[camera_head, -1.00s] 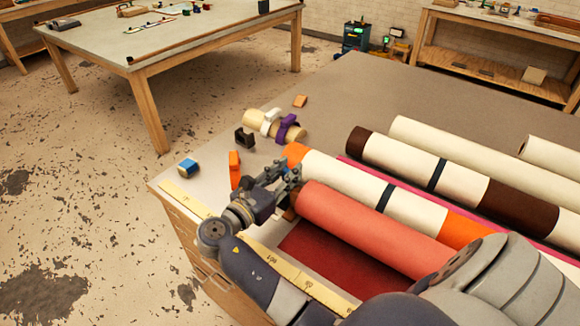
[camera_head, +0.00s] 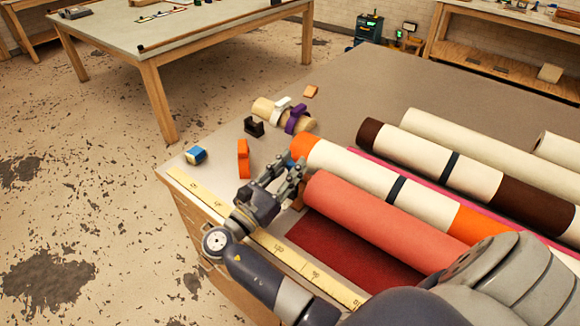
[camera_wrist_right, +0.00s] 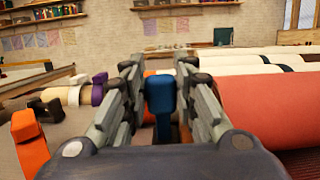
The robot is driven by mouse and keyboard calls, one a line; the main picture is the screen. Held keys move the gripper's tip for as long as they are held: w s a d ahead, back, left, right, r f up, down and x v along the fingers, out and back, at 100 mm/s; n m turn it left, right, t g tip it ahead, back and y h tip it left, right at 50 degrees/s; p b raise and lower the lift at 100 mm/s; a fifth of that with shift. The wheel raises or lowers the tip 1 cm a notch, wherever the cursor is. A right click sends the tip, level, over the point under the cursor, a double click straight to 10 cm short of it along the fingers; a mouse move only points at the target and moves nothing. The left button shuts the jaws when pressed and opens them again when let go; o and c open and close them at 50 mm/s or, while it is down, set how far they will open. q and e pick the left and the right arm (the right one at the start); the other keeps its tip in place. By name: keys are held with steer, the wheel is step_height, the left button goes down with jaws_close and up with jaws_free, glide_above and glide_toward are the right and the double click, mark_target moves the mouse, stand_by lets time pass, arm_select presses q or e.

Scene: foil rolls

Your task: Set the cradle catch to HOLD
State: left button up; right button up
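My right gripper (camera_head: 284,172) is at the near left end of the salmon-red roll (camera_head: 380,215), over the table's left side. In the right wrist view a blue upright knob or lever (camera_wrist_right: 160,95) stands between its two fingers (camera_wrist_right: 158,75). The fingers are apart, one on each side of it; whether they touch it is hard to tell. I take this blue part for the cradle catch; no HOLD marking is readable. A brown block (camera_head: 297,198) shows by the roll's end, partly hidden by the gripper. My left gripper is not in view.
A yellow ruler (camera_head: 283,251) runs along the table's edge. A white roll with orange ends (camera_head: 350,170) lies behind the red roll.

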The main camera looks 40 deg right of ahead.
steer(key=o, duration=0.4)
steer(key=shift+d, duration=0.1)
steer(key=shift+v, duration=3.75)
